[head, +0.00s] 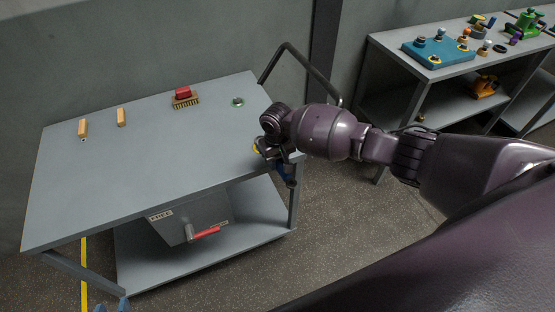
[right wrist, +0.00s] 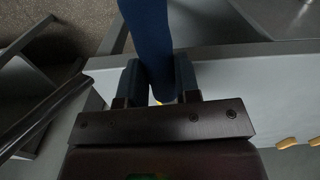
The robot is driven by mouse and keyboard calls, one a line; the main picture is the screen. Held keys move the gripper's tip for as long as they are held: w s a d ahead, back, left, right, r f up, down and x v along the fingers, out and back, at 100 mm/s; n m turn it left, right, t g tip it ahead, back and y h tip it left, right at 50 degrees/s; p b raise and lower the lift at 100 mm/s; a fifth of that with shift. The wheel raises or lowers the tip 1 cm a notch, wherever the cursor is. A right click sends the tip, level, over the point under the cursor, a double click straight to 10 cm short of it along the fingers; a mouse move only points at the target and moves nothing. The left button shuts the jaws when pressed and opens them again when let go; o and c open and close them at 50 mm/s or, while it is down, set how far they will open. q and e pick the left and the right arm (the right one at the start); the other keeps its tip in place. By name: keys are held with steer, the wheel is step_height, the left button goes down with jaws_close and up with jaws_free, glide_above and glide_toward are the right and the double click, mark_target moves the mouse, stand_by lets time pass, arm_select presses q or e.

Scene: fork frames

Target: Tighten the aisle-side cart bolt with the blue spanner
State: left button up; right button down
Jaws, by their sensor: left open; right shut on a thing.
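The grey cart (head: 150,160) stands at the left of the head view. My right gripper (head: 284,168) is at the cart's near right corner, mostly hidden by its own wrist. In the right wrist view my right gripper (right wrist: 158,85) is shut on the blue spanner (right wrist: 150,35), which runs up out of the picture. A bit of the blue spanner (head: 287,173) shows in the head view. A small yellow part (head: 256,148) shows beside the gripper; I cannot tell whether it is the bolt. The spanner's working end and its contact with any bolt are hidden.
On the cart top are two wooden-handled tools (head: 121,117), a red-backed brush (head: 182,96) and a small green-topped round piece (head: 238,101). A red-handled thing (head: 205,233) is on the lower shelf. A bench with a blue board (head: 438,53) stands at the back right. The cart's middle is clear.

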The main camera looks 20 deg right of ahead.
steer(key=shift+f+b, duration=0.45)
steer(key=shift+f, duration=0.55)
stand_by(0.3)
steer(key=c, duration=1.5)
jaws_free()
jaws_close()
steer(key=shift+a, duration=0.15)
steer(key=shift+w+a+m, duration=0.1)
steer(key=shift+a+m, duration=1.6)
steer(key=shift+m, duration=0.1)
steer(key=shift+w+a+m, duration=0.25)
steer(key=shift+a+m, duration=0.55)
steer(key=shift+w+a+m, duration=0.2)
steer(key=shift+a+m, duration=0.25)
steer(key=shift+m, duration=0.15)
steer(key=shift+a, duration=0.1)
